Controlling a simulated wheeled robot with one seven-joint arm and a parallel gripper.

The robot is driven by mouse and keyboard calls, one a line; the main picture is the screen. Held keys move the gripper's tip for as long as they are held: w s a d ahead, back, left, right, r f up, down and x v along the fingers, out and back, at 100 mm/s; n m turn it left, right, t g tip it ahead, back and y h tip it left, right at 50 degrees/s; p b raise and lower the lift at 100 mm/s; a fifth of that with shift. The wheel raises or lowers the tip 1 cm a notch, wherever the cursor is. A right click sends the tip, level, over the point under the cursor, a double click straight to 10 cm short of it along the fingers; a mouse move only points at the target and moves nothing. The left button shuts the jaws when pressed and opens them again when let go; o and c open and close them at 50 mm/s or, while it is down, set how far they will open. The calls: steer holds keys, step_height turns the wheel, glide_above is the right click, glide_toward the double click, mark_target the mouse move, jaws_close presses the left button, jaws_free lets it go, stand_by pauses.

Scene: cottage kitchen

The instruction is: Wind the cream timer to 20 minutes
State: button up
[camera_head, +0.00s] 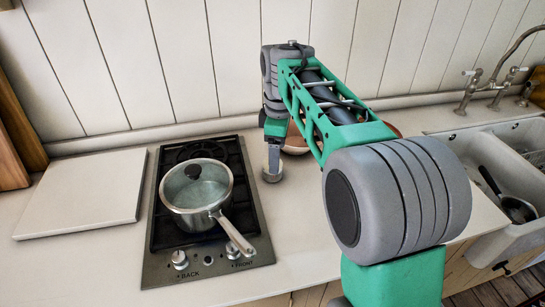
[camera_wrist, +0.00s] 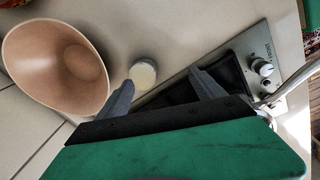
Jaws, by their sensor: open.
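The cream timer (camera_wrist: 144,72) is a small round thing with a pale top, standing on the counter in the wrist view. In the head view its round base (camera_head: 272,176) shows just right of the hob, partly hidden by my gripper (camera_head: 273,152). My gripper (camera_wrist: 161,80) is open and empty, pointing down above the timer. In the wrist view the timer shows between the fingertips, closer to the left finger. I cannot tell whether a finger touches it. The timer's dial marks are too small to read.
A hob (camera_head: 159,245) with a lidded steel pan (camera_head: 190,208) is left of the timer, its handle toward the front. A terracotta bowl (camera_wrist: 28,62) stands close by the timer, mostly behind my arm in the head view. A white board (camera_head: 85,195) lies at left; a sink (camera_head: 490,165) is at right.

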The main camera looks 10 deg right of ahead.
steer(key=w+n, duration=0.4)
steer(key=w, duration=0.1)
steer(key=shift+w+f+n+g, duration=0.15)
steer(key=shift+w+n+g, duration=0.15)
steer(key=shift+g, duration=0.1)
steer(key=shift+w+f, duration=0.1)
steer(key=shift+f, duration=0.1)
step_height(320, 180, down, 7)
steer(key=shift+f, duration=0.1)
steer(key=shift+c, duration=0.3)
steer(key=c, duration=1.3)
steer(key=shift+p, duration=0.35)
